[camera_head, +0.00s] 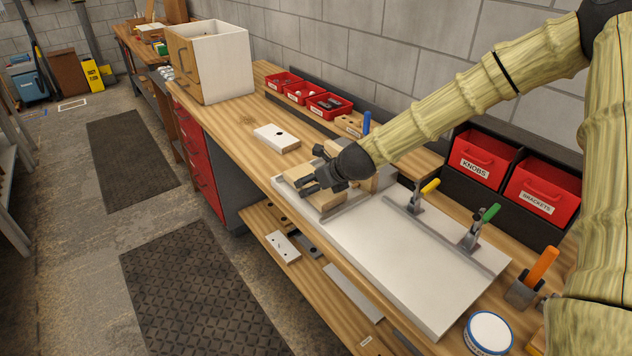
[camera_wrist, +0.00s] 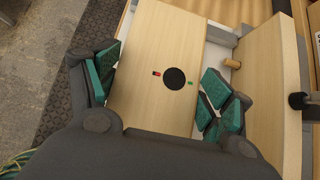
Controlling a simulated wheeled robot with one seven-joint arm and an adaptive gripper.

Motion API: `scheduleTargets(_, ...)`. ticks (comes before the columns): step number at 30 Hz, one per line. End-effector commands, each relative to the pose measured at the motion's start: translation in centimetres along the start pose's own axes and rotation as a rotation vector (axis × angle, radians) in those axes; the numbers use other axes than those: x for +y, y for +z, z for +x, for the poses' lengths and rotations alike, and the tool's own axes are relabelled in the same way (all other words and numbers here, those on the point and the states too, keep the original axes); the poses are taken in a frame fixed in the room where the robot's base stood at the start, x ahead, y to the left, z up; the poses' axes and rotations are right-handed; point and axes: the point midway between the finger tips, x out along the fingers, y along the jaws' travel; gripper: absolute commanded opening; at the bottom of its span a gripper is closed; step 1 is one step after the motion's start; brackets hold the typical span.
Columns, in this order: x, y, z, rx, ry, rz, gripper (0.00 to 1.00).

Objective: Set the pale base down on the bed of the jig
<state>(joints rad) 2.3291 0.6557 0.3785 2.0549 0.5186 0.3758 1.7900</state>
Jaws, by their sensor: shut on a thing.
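The pale base (camera_wrist: 160,45) is a light wooden board with a dark round spot and small red and green marks on its face. My gripper (camera_head: 308,188) is shut on it, with green finger pads along two opposite sides in the wrist view. In the head view the base (camera_head: 325,203) shows partly, under and beside my gripper, at the left end of the jig. The jig's white bed (camera_head: 400,262) is bare over most of its length. I cannot tell whether the base touches the bed; my gripper and wrist hide part of it.
Toggle clamps with yellow (camera_head: 430,186) and green (camera_head: 490,213) handles stand along the jig's back. A white block (camera_head: 277,138) with a dark spot lies left on the bench. Red bins (camera_head: 480,158) stand behind. A white tub (camera_head: 489,333) and orange-handled tool (camera_head: 541,266) are at the right.

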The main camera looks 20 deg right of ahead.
Motion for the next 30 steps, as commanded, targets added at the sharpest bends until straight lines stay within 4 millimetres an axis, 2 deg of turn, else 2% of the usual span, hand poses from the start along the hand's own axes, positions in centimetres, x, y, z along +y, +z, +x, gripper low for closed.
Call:
scheduleTargets(1,0.0,-0.1,0.1,-0.001,0.000,0.000,0.47)
scheduleTargets(2,0.0,-0.1,0.1,0.000,0.000,0.000,0.84)
scheduleTargets(5,0.0,-0.1,0.1,0.000,0.000,0.000,1.00)
scheduleTargets(19,0.0,0.3,-0.3,0.000,0.000,-0.001,1.00)
scheduleTargets(22,0.1,0.9,-0.9,-0.001,0.000,-0.003,1.00)
scheduleTargets(30,0.0,0.7,-3.4,-0.002,0.000,-0.001,1.00)
